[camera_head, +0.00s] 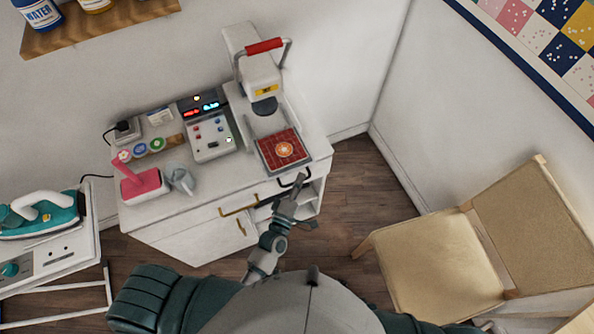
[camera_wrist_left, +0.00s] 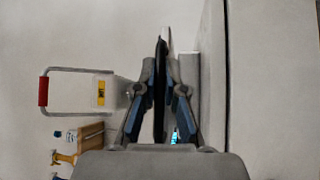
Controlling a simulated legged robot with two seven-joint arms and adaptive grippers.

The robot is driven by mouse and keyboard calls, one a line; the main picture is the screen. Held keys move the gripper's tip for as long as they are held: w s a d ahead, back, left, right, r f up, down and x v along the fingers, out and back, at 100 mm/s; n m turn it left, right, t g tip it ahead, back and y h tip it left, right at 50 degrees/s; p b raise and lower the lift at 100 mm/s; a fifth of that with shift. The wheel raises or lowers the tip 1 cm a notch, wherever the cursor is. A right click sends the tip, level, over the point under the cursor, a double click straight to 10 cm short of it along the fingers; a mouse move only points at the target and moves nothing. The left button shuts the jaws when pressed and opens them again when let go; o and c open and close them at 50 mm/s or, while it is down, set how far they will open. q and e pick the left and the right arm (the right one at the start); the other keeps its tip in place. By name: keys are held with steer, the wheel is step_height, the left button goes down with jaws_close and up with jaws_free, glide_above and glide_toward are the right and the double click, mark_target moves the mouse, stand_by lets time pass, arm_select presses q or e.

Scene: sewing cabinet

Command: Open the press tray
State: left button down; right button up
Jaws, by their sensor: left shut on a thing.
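The heat press (camera_head: 262,78) stands on the white cabinet, with a red-gripped lever at its top. Its press tray (camera_head: 270,162) carries a red checkered cloth with an orange round motif and lies forward of the press head, near the cabinet's front edge. A dark handle (camera_head: 297,179) is at the tray's front. My left gripper (camera_head: 289,190) is at this handle. In the left wrist view its fingers (camera_wrist_left: 160,85) are closed on the dark handle (camera_wrist_left: 160,75). The press also shows there, with its red lever (camera_wrist_left: 43,91). My right gripper is not in view.
A control box (camera_head: 210,135) with lit displays, a pink stamp (camera_head: 141,184) and several small items stand left of the press. Cabinet drawers with brass handles (camera_head: 238,205) are below.

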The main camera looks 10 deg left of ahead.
arm_select(q)
steer(key=shift+a+f, duration=0.25)
steer(key=c, duration=1.2)
jaws_free()
steer(key=shift+c, duration=0.2)
steer(key=shift+a+r, duration=0.1)
steer(key=shift+a, duration=0.1)
steer(key=shift+s, duration=0.15)
steer(key=v, duration=1.2)
steer(key=shift+d, duration=0.15)
